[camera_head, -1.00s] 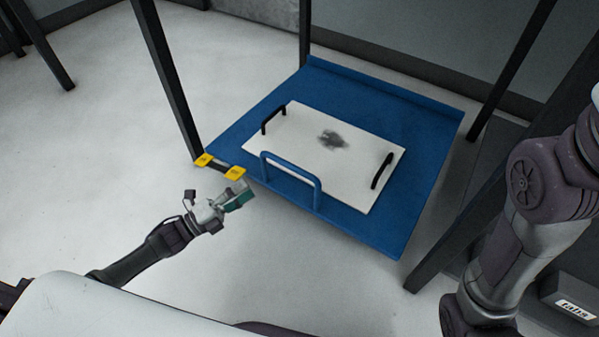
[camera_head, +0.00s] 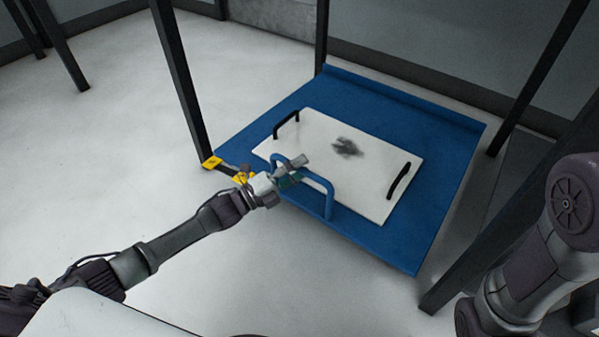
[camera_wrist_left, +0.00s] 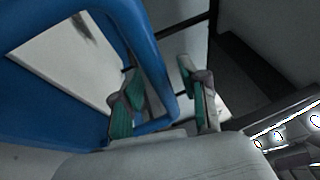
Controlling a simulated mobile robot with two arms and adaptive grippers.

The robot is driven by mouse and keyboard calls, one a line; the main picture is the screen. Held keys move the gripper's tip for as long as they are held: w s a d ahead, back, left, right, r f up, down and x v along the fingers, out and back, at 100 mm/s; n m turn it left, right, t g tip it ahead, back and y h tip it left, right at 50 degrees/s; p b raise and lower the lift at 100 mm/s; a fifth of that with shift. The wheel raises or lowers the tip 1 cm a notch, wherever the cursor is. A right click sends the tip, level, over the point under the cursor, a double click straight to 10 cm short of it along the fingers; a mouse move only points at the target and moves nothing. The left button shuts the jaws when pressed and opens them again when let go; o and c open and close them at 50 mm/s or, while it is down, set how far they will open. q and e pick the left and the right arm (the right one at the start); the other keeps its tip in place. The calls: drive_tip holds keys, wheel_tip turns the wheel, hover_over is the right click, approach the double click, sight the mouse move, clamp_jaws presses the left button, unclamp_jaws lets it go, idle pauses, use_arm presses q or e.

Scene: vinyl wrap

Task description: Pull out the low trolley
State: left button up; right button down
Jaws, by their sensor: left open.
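The low trolley (camera_head: 402,240) is a flat blue platform with a raised back edge, low over the floor between dark posts. A blue hoop handle (camera_head: 325,187) rises at its front edge. My left gripper (camera_head: 289,172) is open at the left part of this handle. In the left wrist view, the handle bar (camera_wrist_left: 165,75) shows between the two green-padded fingers of my left gripper (camera_wrist_left: 160,100), with no grip closed on it. Contact cannot be told. My right arm shows at the right, but its gripper is out of view.
A white board (camera_head: 300,135) with black handles and a dark smudge lies on the trolley. A yellow-and-black piece (camera_head: 212,162) is by the front left post (camera_head: 185,85). Another post (camera_head: 470,245) stands at the right. The pale floor (camera_head: 110,150) at left is clear.

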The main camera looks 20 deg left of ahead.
use_arm(q)
drive_tip(key=shift+d, duration=0.1)
clamp_jaws()
idle(0.5)
